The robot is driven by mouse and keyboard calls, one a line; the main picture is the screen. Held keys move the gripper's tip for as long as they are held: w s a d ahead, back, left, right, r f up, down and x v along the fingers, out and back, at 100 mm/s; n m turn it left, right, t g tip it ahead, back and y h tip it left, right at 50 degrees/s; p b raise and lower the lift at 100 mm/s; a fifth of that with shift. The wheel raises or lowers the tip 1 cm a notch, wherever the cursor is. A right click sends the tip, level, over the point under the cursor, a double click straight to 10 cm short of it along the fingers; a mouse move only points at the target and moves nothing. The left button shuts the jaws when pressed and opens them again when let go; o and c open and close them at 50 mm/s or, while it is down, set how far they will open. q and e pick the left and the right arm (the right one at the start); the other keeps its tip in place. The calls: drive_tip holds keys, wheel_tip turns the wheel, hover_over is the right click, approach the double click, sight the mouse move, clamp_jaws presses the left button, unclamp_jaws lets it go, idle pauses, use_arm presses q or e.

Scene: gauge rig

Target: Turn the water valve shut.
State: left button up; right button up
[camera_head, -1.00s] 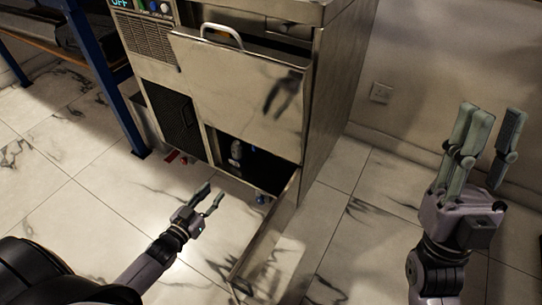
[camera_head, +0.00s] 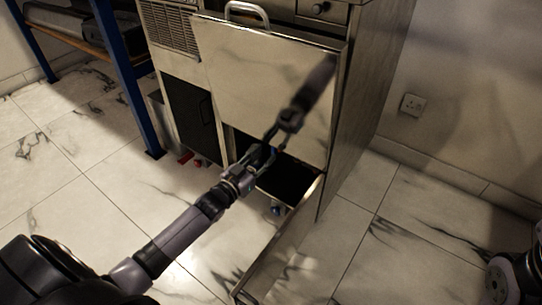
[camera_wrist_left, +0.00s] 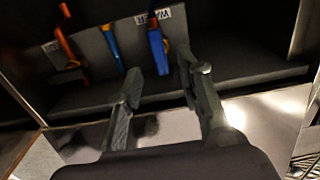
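In the left wrist view, a blue lever handle (camera_wrist_left: 158,50) stands beside a white label (camera_wrist_left: 152,16) that seems to read WATER. My left gripper (camera_wrist_left: 163,80) is open, with its two fingers apart. The blue handle shows between and beyond the fingertips, with the right finger close to it; I cannot tell if they touch. In the head view, my left gripper (camera_head: 268,152) is at the opening of the steel cabinet below the front panel (camera_head: 270,75). The inside of the cabinet is mostly dark there. My right gripper's fingers are out of view.
Also inside the cabinet are an orange-red lever (camera_wrist_left: 68,42) and a thinner blue-and-orange handle (camera_wrist_left: 112,48). An opened lower door (camera_head: 285,240) sticks out to the right of my left arm. A blue-legged table (camera_head: 128,75) stands at left.

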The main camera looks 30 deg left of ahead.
sight(273, 148)
use_arm(q)
drive_tip(key=shift+w+d+b, duration=0.15)
drive_tip(key=shift+w+b, duration=0.25)
drive_tip(key=shift+w, duration=0.75)
drive_tip(key=shift+w+d+b, duration=0.15)
drive_tip(key=shift+w+b, duration=0.2)
drive_tip(key=shift+w, duration=0.75)
clamp_jaws()
